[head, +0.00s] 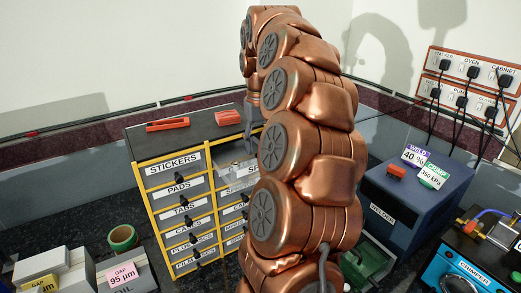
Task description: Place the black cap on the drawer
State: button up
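The drawer cabinet (172,150) has a yellow frame, grey drawers with black knobs and a dark top. Its left column is labelled STICKERS, PADS, TABS and more below. A drawer (232,168) in the right column, with a label starting "SP", seems to stand partly open; my arm hides its right side. I cannot make out a black cap. My gripper (250,125) shows only as a grey piece at the cabinet's top right, mostly behind my copper arm. Its fingertips are not clear, so I cannot tell whether it is open or holds anything.
Two red items (168,124) (228,118) lie on the cabinet top, with bare room between them. A blue welder (420,205) stands right, a blue crimper (470,270) at bottom right. A green tape roll (122,238) and labelled boxes (40,265) are at left.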

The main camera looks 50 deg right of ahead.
jog(key=shift+r+b, duration=0.5)
jog(key=shift+r, duration=0.9)
jog(key=shift+r+p, duration=0.3)
jog(key=shift+r, duration=1.15)
jog(key=shift+a, duration=0.1)
